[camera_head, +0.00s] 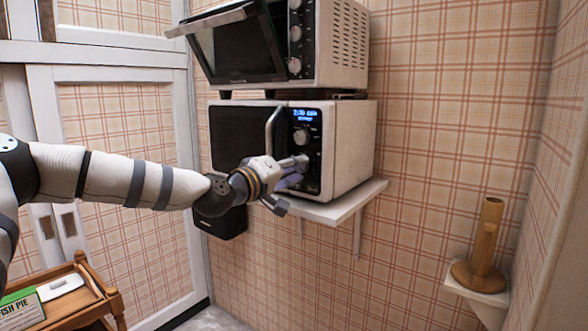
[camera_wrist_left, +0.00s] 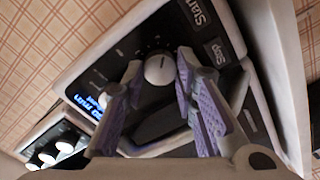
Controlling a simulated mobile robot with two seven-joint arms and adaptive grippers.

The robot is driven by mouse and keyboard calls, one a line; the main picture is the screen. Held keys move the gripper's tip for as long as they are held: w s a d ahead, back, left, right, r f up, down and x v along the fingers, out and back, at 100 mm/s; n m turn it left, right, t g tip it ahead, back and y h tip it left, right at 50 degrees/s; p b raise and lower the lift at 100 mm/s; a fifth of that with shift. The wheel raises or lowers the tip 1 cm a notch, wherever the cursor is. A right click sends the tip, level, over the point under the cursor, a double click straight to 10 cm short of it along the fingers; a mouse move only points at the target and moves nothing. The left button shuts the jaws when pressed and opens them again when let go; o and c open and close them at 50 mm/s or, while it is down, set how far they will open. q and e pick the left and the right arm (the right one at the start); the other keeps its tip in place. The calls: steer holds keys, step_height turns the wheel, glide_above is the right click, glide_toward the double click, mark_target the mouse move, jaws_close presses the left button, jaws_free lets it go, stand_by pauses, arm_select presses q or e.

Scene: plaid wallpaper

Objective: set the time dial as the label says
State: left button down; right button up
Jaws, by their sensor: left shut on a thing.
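The white microwave (camera_head: 350,150) sits on a wall shelf, its dark control panel facing me with a lit blue display (camera_head: 305,115). An upper knob (camera_head: 301,137) shows below the display. My left gripper (camera_head: 296,170) is at the lower part of the panel. In the left wrist view, its purple-padded fingers (camera_wrist_left: 158,80) are shut on the round grey dial (camera_wrist_left: 160,70), which has a pointer line. The display (camera_wrist_left: 90,104) is partly hidden there; its full reading is unclear. A green and white box (camera_head: 20,309) reads "FISH PIE"; finer print is unreadable. My right gripper is out of view.
A toaster oven (camera_head: 340,45) with its door tilted open stands above the microwave. The shelf (camera_head: 345,205) sticks out below. A wooden tray table (camera_head: 95,294) holds the box and a white item (camera_head: 61,286). A wooden holder (camera_head: 485,250) stands on a small right shelf.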

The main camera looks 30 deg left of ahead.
arm_select(q)
steer(key=m, duration=2)
steer(key=shift+r, duration=0.15)
steer(key=shift+m, duration=0.3)
steer(key=c, duration=1.3)
jaws_free()
steer(key=s, duration=1.2)
steer(key=shift+a, duration=0.4)
